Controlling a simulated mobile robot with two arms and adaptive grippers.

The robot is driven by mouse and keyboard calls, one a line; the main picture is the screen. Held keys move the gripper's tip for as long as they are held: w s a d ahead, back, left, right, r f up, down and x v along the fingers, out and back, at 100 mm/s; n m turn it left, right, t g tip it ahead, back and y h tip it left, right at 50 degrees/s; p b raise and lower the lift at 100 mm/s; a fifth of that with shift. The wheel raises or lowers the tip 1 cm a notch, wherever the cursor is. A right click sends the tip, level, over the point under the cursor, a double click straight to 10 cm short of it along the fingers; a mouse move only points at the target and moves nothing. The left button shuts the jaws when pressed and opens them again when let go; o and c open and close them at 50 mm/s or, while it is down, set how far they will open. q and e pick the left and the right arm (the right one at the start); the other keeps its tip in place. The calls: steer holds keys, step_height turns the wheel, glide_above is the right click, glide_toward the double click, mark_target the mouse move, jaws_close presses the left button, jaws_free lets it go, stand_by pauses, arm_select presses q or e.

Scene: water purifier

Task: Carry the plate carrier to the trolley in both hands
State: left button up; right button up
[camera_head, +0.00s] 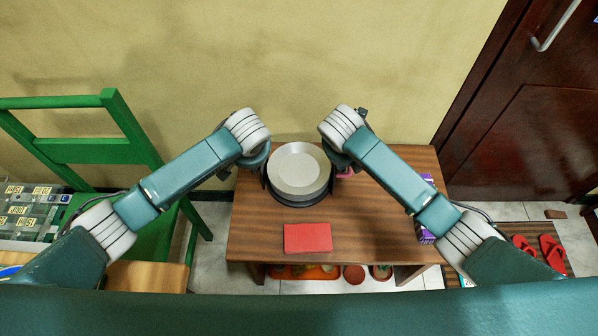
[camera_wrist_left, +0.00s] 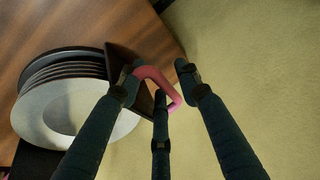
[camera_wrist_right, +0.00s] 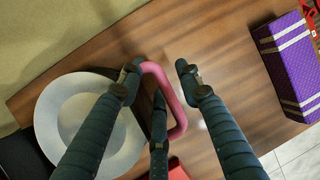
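The plate carrier is dark and holds a stack of plates (camera_head: 298,168) with a pale plate on top. It stands on the wooden table (camera_head: 375,225). It has a pink handle on each side, one in the left wrist view (camera_wrist_left: 158,78) and one in the right wrist view (camera_wrist_right: 178,105). My left gripper (camera_wrist_left: 155,72) is at the left handle, fingers apart, with the handle between them. My right gripper (camera_wrist_right: 158,72) is likewise open around the right handle. Neither gripper is closed on its handle. I cannot make out a trolley for certain.
A red book-like block (camera_head: 307,238) lies on the table in front of the carrier. A purple box (camera_head: 427,233) stands at the table's right edge, partly behind my arm. A green chair (camera_head: 95,150) is at the left. A wall is close behind; a dark door (camera_head: 535,130) is at right.

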arm_select(q)
jaws_close()
arm_select(e)
jaws_close()
arm_select(q)
steer(key=shift+w+r, duration=0.1)
steer(key=shift+r, duration=0.05)
arm_select(e)
steer(key=shift+w+r, duration=0.1)
steer(key=shift+r, duration=0.1)
